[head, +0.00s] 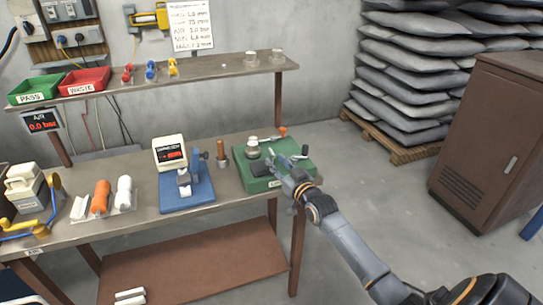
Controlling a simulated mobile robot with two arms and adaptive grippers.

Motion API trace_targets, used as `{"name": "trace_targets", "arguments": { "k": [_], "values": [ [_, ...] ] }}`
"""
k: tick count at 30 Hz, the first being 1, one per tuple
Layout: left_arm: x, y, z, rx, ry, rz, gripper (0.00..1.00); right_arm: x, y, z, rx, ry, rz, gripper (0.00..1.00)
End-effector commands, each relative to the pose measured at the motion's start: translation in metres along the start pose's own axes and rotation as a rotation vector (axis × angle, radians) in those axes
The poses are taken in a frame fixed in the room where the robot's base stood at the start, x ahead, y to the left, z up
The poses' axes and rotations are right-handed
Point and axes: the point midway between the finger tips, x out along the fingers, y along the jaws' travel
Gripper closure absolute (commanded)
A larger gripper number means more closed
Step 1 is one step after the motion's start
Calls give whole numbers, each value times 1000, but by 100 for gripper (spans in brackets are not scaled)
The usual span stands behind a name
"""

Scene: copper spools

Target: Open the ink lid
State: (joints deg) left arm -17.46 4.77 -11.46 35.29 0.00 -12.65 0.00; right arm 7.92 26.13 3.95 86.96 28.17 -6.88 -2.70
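A green mat or tray (300,165) lies at the right end of the workbench. On it stands a small jar with a pale top (253,148), and a flat dark pad-like piece (262,169) lies in front of it. I cannot tell for certain which of these carries the ink lid; no raised lid shows. My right gripper (287,160) is over the mat, just right of the dark piece. Its fingers look spread, with nothing seen between them. It hides part of the mat. My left gripper is not in view.
A brown cabinet (490,140) and stacked sacks (410,80) stand right; floor between is clear.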

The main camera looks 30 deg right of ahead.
Motion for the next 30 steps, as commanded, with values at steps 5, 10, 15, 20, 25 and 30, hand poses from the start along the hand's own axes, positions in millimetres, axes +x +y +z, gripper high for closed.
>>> {"name": "trace_targets", "arguments": {
  "k": [5, 10, 15, 20, 25, 30],
  "values": [
    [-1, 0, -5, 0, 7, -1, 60, 27, 1, 0, -1, 0, 1, 67],
    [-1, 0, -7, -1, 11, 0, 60, 38, 1, 0, -1, 0, 1, 67],
    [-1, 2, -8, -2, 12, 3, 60, 40, 0, 0, -1, -1, 0, 67],
    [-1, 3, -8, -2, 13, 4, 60, 40, 0, 0, -1, -1, 0, 71],
    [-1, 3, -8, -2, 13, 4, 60, 40, 0, 0, -1, -1, 0, 100],
    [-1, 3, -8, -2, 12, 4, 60, 40, 0, 0, -1, 0, 1, 100]
  ]
}}
